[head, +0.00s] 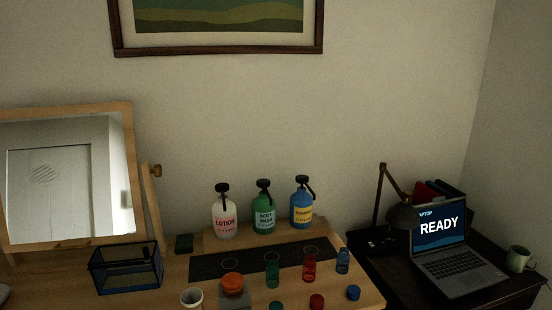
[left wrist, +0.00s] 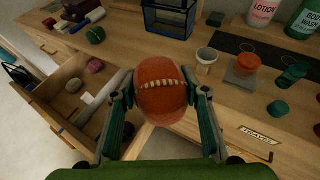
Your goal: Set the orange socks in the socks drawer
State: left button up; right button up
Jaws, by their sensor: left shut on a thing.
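The orange socks (left wrist: 163,98), a rolled ball with a pale stitched-looking band, are in the left wrist view. My left gripper (left wrist: 163,88) is shut on them, one finger on each side. An open wooden drawer (left wrist: 118,92) is to the left of the socks in that view. It holds a pale roll, a dark red roll and other small items. I see no label on it, so I cannot tell its name. My right gripper is not in view. The head view shows neither gripper nor the socks.
A closed drawer front reads TRAVEL (left wrist: 255,140). On the dresser top are a green ball (left wrist: 96,36), a dark open-topped box (head: 125,270), a white cup (head: 192,298), an orange-lidded jar (head: 232,284) and several bottles. A laptop (head: 450,250) stands at right.

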pick_arm(q)
jog(key=s, duration=0.1)
jog(key=s+r+n+g+y, duration=0.1)
jog(key=s, duration=0.1)
jog(key=shift+s, duration=0.15)
jog(key=shift+f, duration=0.15)
jog(key=shift+t, duration=0.4)
jog(key=shift+w+a+r+m+t+h, duration=0.1)
jog(key=shift+w+m+t+h, duration=0.05)
jog(key=shift+m+t+h, duration=0.3)
jog(key=shift+w+r+m+t+h, duration=0.1)
jog(key=shift+w+m+t+h, duration=0.05)
jog(key=shift+m+t+h, duration=0.3)
jog(key=shift+s+m+t+h, duration=0.1)
jog(key=shift+m+t+h, duration=0.2)
jog(key=shift+m+h, duration=0.45)
jog(key=shift+s+f+m+h, duration=0.15)
jog(key=shift+m+h, duration=0.2)
jog(key=shift+m, duration=0.2)
